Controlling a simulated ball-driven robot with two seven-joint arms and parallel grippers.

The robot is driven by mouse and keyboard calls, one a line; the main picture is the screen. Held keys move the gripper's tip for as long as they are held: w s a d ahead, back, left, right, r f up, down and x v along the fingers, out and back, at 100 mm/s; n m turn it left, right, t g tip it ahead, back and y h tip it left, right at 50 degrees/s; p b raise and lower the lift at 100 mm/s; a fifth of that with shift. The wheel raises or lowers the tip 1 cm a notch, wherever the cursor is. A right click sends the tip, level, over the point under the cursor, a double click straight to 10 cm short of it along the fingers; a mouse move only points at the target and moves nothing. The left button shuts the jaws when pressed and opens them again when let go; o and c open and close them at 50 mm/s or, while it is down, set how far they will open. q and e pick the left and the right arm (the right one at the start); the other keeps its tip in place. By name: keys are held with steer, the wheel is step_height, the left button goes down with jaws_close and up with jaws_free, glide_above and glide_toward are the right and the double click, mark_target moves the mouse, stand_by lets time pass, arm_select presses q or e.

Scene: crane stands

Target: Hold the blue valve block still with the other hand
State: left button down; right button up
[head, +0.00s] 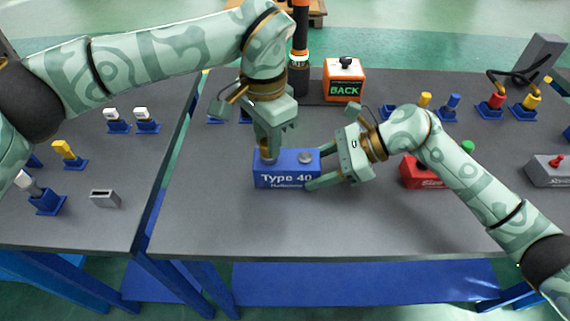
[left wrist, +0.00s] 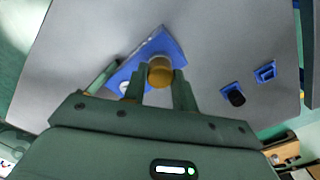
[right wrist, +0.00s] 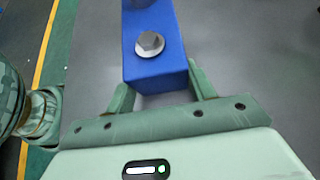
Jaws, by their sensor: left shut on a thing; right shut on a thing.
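My left gripper (head: 268,150) comes down from above and is shut on the brass knob. My right gripper (head: 318,170) reaches in from the right and is shut on the right end of the block, one finger on each side.
A red box (head: 421,174) sits to the right, partly behind my right arm. Blue stands with plugs (head: 447,107) are at the back right. The table in front of the block is clear.

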arm_select(q)
steer(key=shift+r+n, duration=0.1)
steer(key=shift+n, duration=0.2)
steer(key=n, duration=0.2)
steer(key=shift+d+n, duration=0.1)
steer(key=shift+n, duration=1.4)
steer(key=c, duration=1)
jaws_free()
steer(key=shift+c, duration=0.9)
